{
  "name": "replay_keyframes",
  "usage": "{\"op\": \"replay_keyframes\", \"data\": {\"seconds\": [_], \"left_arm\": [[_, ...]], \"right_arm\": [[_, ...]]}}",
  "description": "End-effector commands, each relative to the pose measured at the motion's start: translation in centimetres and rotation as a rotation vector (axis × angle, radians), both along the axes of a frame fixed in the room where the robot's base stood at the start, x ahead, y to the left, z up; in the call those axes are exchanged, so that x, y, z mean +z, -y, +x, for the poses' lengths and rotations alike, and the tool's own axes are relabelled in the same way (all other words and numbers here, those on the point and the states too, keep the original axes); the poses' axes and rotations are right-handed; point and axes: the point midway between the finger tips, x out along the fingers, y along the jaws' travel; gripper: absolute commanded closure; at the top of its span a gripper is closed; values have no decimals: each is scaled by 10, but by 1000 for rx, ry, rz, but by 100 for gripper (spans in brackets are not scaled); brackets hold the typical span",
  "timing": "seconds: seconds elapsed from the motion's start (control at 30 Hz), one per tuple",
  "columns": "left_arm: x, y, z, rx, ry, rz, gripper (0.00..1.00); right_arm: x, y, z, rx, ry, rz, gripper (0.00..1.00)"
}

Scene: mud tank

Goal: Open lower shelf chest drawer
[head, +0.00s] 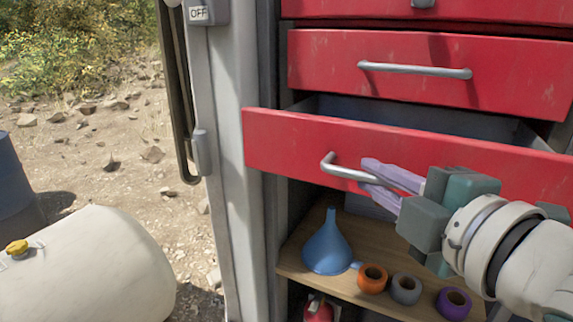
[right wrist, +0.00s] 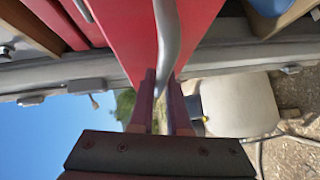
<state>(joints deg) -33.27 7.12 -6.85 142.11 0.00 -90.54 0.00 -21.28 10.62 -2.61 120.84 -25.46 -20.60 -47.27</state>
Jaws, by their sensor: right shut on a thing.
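The lower red drawer (head: 300,146) of the chest stands pulled out, and its dark inside shows behind the front. Its silver bar handle (head: 345,173) is on the front face. My right gripper (head: 377,176) is at the handle, with its pale purple fingers around the bar. In the right wrist view the handle (right wrist: 167,40) runs down between the two fingers (right wrist: 161,88), which are shut on it. The drawer front (right wrist: 120,30) also shows there. My left gripper is not in view.
Above is a closed red drawer (head: 430,95) with its own handle. Below, a wooden shelf (head: 300,262) holds a blue funnel (head: 327,248) and orange, grey and purple tape rolls (head: 372,279). A grey cabinet post (head: 228,200) stands left. A cream tank (head: 85,270) lies outside.

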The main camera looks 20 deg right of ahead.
Motion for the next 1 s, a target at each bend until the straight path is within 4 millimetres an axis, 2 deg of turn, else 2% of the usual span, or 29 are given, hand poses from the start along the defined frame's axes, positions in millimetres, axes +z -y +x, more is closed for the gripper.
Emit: {"op": "replay_keyframes", "data": {"seconds": [0.23, 0.27, 0.53, 0.83, 1.0], "left_arm": [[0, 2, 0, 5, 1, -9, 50], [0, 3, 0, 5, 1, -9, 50], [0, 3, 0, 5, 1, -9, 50], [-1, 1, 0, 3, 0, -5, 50], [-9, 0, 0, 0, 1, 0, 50]], "right_arm": [[-1, 0, 0, 0, -1, 0, 100], [-1, 0, 0, 0, -1, 0, 84], [0, 0, 0, 0, -1, 0, 55], [-1, 0, -3, 0, -1, 0, 55], [0, -2, -24, 0, -3, 0, 55]]}}
